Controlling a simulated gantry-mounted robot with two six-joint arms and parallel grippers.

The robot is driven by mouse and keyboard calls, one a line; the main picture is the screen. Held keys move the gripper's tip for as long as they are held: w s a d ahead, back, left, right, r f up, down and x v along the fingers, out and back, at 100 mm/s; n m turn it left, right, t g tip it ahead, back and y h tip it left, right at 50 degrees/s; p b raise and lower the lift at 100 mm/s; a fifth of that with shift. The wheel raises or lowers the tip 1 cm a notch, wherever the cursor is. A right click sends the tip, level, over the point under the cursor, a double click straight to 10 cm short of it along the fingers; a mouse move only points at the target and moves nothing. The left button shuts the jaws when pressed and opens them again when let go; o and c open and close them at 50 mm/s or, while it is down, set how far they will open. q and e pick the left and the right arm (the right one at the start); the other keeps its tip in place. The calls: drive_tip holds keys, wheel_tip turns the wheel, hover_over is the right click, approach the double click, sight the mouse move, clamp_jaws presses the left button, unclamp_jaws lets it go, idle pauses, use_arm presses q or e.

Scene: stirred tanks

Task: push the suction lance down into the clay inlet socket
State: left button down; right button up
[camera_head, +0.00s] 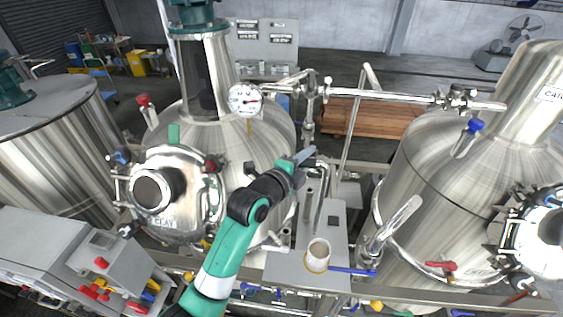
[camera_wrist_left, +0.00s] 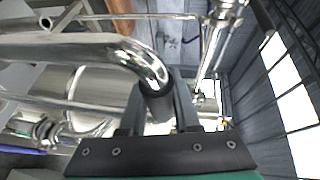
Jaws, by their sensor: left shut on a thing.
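My left gripper (camera_head: 304,158) reaches up from the bottom and is shut on a bent polished steel pipe, which I take for the suction lance (camera_head: 323,172). In the left wrist view, the lance (camera_wrist_left: 125,58) curves down from the left, and its dark end section sits between the two fingers (camera_wrist_left: 160,104). The lance stands over the grey bench; I cannot tell whether its lower end is in anything. The steel tank marked CLAY (camera_head: 262,150) is behind my arm, with a round port at its front left. I cannot make out the clay inlet socket for certain.
The grey bench (camera_head: 335,215) carries a beige cup (camera_head: 317,254) and a blue-handled item (camera_head: 352,271). A second steel tank (camera_head: 425,165) stands right, with a bent steel pipe (camera_head: 396,226) in front. A horizontal pipe (camera_head: 380,94) crosses above. A grey control console (camera_head: 75,255) is lower left.

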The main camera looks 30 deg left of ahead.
sight(314, 162)
use_arm(q)
drive_tip(key=d, duration=0.1)
drive_tip(key=d+r, duration=0.1)
drive_tip(key=d, duration=0.1)
drive_tip(key=shift+w+d+r+m+h, duration=0.1)
drive_tip(key=shift+w+r+m+h, duration=0.1)
drive_tip(key=shift+m+h, duration=0.15)
drive_tip(key=shift+f, duration=0.15)
